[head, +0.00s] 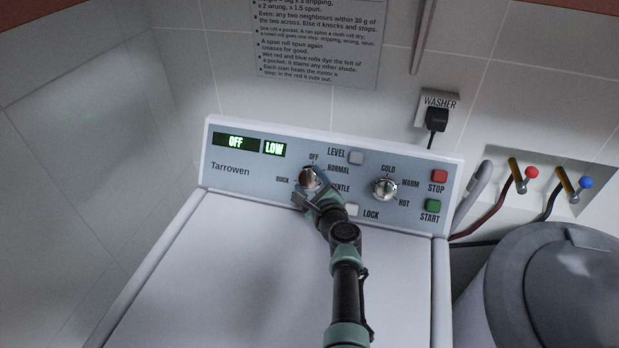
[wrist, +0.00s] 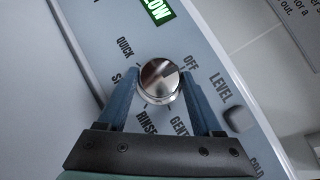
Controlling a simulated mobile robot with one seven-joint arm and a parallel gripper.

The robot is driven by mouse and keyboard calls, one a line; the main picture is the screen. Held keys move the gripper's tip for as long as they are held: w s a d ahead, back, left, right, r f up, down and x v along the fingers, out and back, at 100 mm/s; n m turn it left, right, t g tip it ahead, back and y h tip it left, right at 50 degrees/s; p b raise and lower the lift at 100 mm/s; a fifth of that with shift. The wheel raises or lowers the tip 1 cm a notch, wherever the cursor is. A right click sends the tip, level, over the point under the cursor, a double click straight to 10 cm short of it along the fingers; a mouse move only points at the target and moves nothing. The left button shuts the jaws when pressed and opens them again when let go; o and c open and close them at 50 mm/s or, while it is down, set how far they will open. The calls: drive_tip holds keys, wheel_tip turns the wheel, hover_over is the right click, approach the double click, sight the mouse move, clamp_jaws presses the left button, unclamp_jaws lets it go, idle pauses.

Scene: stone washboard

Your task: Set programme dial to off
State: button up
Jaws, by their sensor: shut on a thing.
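The programme dial (head: 308,177) is a round metal knob on the left of the washer's panel, ringed by QUICK, OFF, NORMAL and GENTLE labels. In the wrist view the dial (wrist: 160,81) sits between the two blue fingers of my gripper (wrist: 158,92), which is shut on it from both sides. My gripper also shows in the head view (head: 310,190), covering the lower part of the dial and some labels. The left display (head: 236,142) reads OFF and the one beside it (head: 274,149) reads LOW. I cannot tell the dial's pointer mark clearly.
A second dial (head: 384,188) for COLD, WARM and HOT is to the right. The LEVEL button (head: 356,157), LOCK button (head: 352,210), red STOP button (head: 439,176) and green START button (head: 433,206) are nearby. A grey bin-like drum (head: 510,290) stands at right.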

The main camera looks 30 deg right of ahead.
idle(0.4)
drive_tip(key=o, duration=1.4)
drive_tip(key=shift+s+a+r+p, duration=0.15)
drive_tip(key=shift+s+r+p, duration=0.1)
drive_tip(key=shift+s+p, duration=0.4)
drive_tip(key=p+v, duration=0.4)
drive_tip(key=v, duration=0.7)
drive_tip(key=shift+s, duration=0.25)
